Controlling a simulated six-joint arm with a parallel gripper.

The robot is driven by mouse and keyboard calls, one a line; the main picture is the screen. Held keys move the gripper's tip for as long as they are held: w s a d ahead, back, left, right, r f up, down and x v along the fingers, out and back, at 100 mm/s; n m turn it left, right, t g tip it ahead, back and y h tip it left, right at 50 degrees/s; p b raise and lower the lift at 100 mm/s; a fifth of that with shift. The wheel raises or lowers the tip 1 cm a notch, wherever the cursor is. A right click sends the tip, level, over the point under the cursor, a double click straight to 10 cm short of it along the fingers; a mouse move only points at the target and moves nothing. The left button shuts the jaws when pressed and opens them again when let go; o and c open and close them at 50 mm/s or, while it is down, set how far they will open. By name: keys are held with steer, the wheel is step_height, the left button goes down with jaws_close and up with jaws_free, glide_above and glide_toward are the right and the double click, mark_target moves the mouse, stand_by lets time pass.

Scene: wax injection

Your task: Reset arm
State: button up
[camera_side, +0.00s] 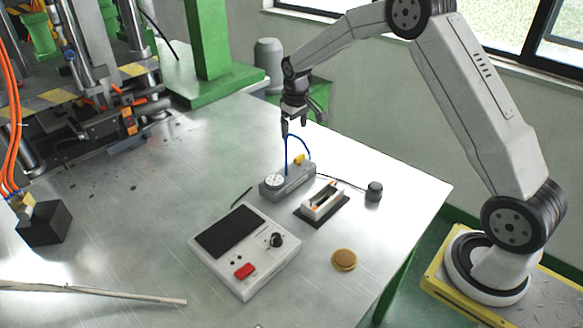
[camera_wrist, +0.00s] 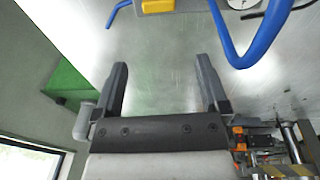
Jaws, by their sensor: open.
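My gripper (camera_side: 285,130) hangs above the back part of the metal table, just over a blue tube (camera_side: 287,155). In the wrist view my gripper (camera_wrist: 160,78) has its two dark fingers spread wide, with only bare table between them. The blue tube also shows in the wrist view (camera_wrist: 240,55), beyond the fingertips and to the right. It rises from a grey block (camera_side: 290,184) with a round white gauge (camera_side: 274,181) and a yellow part (camera_side: 299,159). I cannot tell from the side view how far the fingertips are from the tube.
A white control box (camera_side: 258,280) with a red button stands in front. A small white mould on a dark pad (camera_side: 321,206), a dark knob (camera_side: 374,191) and a brown disc (camera_side: 344,260) lie nearby. Green machinery (camera_side: 205,85) stands at the back left. A black block (camera_side: 44,222) is at far left.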

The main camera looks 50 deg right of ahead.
steer(key=w+a+r+n+t+h, duration=0.1)
steer(key=w+a+r+t, duration=0.1)
steer(key=a+r+t, duration=0.3)
steer(key=s+a+f+g+y, duration=0.1)
steer(key=s+a+f, duration=0.1)
steer(key=s, duration=1.1)
steer(key=s+a+f+m+g, duration=0.1)
steer(key=s+a, duration=0.4)
steer(key=s, duration=0.9)
steer(key=shift+s+a+f+g+y, duration=0.25)
steer(key=shift+f+g+y, duration=0.15)
steer(key=shift+g, duration=0.3)
